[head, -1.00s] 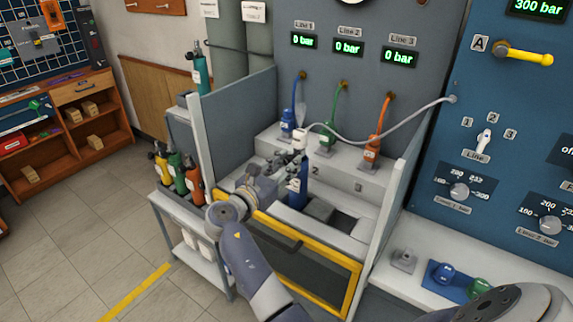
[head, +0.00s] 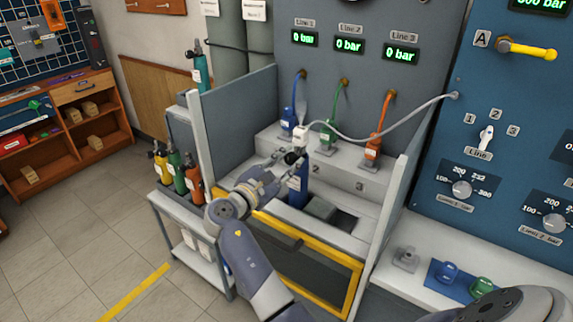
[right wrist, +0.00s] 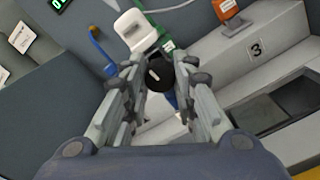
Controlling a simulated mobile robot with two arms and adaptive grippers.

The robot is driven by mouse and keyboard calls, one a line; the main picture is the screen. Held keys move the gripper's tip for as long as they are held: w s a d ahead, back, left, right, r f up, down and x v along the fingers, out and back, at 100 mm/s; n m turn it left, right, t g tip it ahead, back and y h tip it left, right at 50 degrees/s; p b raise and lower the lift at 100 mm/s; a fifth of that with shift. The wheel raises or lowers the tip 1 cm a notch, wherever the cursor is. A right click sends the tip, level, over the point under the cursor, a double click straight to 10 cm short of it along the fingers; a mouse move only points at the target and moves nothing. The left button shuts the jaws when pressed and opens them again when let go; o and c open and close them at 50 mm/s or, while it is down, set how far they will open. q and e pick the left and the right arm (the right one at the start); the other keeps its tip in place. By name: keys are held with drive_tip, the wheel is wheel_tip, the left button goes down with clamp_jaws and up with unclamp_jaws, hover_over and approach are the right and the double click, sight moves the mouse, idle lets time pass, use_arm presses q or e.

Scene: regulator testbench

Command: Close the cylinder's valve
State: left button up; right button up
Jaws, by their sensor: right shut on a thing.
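The blue cylinder (head: 298,190) stands upright in the bench bay behind the yellow-framed front. Its black valve knob (right wrist: 160,75) shows in the right wrist view, between the fingertips of my right gripper (right wrist: 158,78). The right gripper also shows in the head view (head: 281,163), reaching to the cylinder's top from the left. It is shut on the knob. A white connector (head: 301,134) sits at the cylinder's top, with a grey hose (head: 390,127) leading to the blue panel. My left gripper is not in view.
Blue (head: 289,122), green (head: 328,137) and orange (head: 373,145) regulators stand on the ledge behind. Grey side walls (head: 398,215) and a yellow-framed front (head: 300,236) enclose the bay. A cart with several cylinders (head: 193,180) stands at left.

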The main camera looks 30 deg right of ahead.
drive_tip(key=shift+m, duration=0.6)
drive_tip(key=o, duration=1.1)
wheel_tip(320, 180, up, 10)
